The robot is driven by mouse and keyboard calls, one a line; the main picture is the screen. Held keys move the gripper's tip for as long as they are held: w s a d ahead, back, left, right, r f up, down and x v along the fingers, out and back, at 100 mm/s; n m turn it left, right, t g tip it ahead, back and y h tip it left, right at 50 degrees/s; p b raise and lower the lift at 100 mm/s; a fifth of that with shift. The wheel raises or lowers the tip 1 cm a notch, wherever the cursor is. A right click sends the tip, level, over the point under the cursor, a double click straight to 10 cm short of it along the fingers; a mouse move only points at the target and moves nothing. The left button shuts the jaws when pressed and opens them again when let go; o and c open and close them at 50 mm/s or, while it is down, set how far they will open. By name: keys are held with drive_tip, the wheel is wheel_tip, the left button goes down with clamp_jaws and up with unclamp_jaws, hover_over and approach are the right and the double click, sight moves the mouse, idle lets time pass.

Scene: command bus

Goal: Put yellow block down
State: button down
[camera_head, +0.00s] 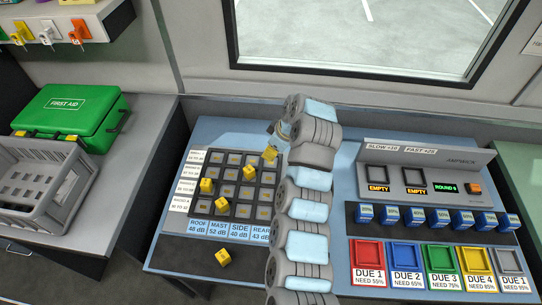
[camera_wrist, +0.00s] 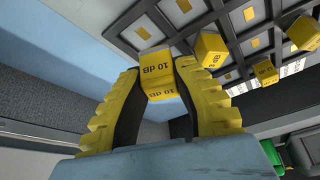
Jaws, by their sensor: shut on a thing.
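My gripper (camera_wrist: 160,74) is shut on a yellow block (camera_wrist: 157,64) marked 10 dB, with one yellow finger on each side of it. In the head view the held yellow block (camera_head: 269,153) is at the top right corner of the dark grid board (camera_head: 241,211). My gripper (camera_head: 276,136) is just behind it, partly hidden by my arm. I cannot tell whether the block touches the board. Other yellow blocks stand on the grid, at the upper right (camera_head: 249,172), left (camera_head: 207,185) and lower left (camera_head: 223,208).
Another yellow block (camera_head: 223,257) lies on the table in front of the board. To the right are a console (camera_head: 429,170), a row of blue blocks (camera_head: 440,217) and coloured trays (camera_head: 368,285). A grey crate (camera_head: 65,195) and green first aid case (camera_head: 70,110) stand left. My arm covers the board's right side.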

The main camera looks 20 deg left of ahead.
sight(271, 163)
drive_tip(key=shift+w+a+f, duration=0.2)
drive_tip(key=shift+w+f, duration=0.15)
drive_tip(key=shift+f, duration=0.15)
drive_tip(key=shift+w+a+f, duration=0.15)
drive_tip(key=shift+w+f, duration=0.2)
drive_tip(key=shift+f, duration=0.1)
drive_tip(key=shift+w, duration=0.1)
drive_tip(key=shift+w+f, duration=0.1)
drive_tip(key=shift+f, duration=0.05)
wheel_tip(271, 163, down, 2)
drive_tip(key=shift+f+p, duration=0.15)
drive_tip(key=shift+p, duration=0.65)
drive_tip(key=shift+f, duration=0.4)
drive_tip(key=shift+f, duration=0.1)
drive_tip(key=c, duration=1)
unclamp_jaws()
drive_tip(key=shift+o, duration=0.2)
